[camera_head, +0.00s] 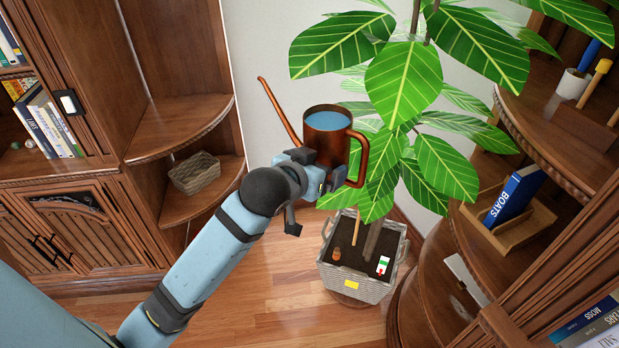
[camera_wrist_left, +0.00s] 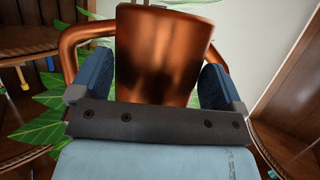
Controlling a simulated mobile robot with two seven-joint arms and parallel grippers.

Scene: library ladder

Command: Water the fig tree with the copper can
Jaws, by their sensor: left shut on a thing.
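The copper can (camera_head: 327,124) is held upright in the air in the head view, with water showing near its rim. Its long spout points up and left, and its handle is on the right. My left gripper (camera_head: 322,172) is shut on the can's body; in the left wrist view its blue-padded fingers (camera_wrist_left: 158,92) flank the copper can (camera_wrist_left: 165,50). The fig tree (camera_head: 404,90) stands just right of the can, its large leaves beside and behind the handle. Its woven grey pot (camera_head: 357,284) with dark soil is on the floor below right. My right gripper is out of view.
Wooden shelves with books and a wicker basket (camera_head: 194,173) stand at the left. Curved shelves at the right hold a blue book (camera_head: 515,196) in a wooden holder. The soil holds a small terracotta pot (camera_head: 337,254) and a white marker (camera_head: 383,264). Bare wall is behind the spout.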

